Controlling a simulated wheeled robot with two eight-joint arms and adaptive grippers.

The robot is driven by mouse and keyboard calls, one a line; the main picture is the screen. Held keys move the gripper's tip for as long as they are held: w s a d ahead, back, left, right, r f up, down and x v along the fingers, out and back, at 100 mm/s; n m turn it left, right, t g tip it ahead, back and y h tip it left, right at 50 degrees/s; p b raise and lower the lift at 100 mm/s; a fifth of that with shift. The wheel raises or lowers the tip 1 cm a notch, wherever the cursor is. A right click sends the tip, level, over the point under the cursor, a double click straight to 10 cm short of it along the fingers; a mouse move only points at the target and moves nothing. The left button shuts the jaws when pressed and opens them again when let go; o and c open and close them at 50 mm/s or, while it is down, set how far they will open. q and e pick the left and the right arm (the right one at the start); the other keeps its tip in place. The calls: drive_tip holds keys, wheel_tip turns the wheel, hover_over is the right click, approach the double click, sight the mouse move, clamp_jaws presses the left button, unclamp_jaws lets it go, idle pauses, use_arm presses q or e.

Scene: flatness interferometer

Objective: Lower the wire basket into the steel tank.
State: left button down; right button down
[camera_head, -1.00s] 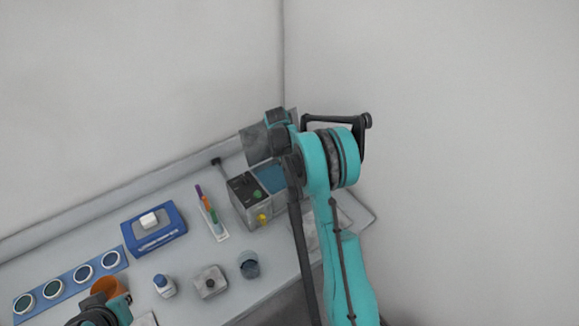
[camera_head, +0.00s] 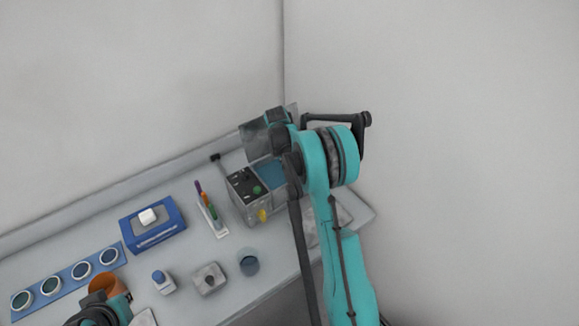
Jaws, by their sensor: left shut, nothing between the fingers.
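The steel tank (camera_head: 255,207) is a box at the back right of the bench. It has a dark control panel on its left part and a blue basin (camera_head: 267,172) on its right part. A grey see-through mesh panel (camera_head: 254,141), which looks like a side of the wire basket, stands above and behind the basin. My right arm covers much of it. My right gripper (camera_head: 279,118) is beside this mesh, and its fingers are hidden by the wrist. My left gripper (camera_head: 95,312) is at the bottom left, low over the bench, shut and empty.
An orange cup (camera_head: 105,285) is next to my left gripper. A blue box (camera_head: 153,235), a rack of coloured pens (camera_head: 211,217), a bottle (camera_head: 163,283), a grey block (camera_head: 208,279), a glass beaker (camera_head: 248,263) and a blue strip of round discs (camera_head: 66,278) stand on the bench.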

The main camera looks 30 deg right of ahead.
drive_tip(key=shift+f+b, duration=0.3)
drive_tip(key=shift+f, duration=0.1)
drive_tip(key=c, duration=1.6)
unclamp_jaws()
wheel_tip(320, 180, up, 12)
drive_tip(key=p, duration=0.6)
drive_tip(key=shift+a, duration=0.1)
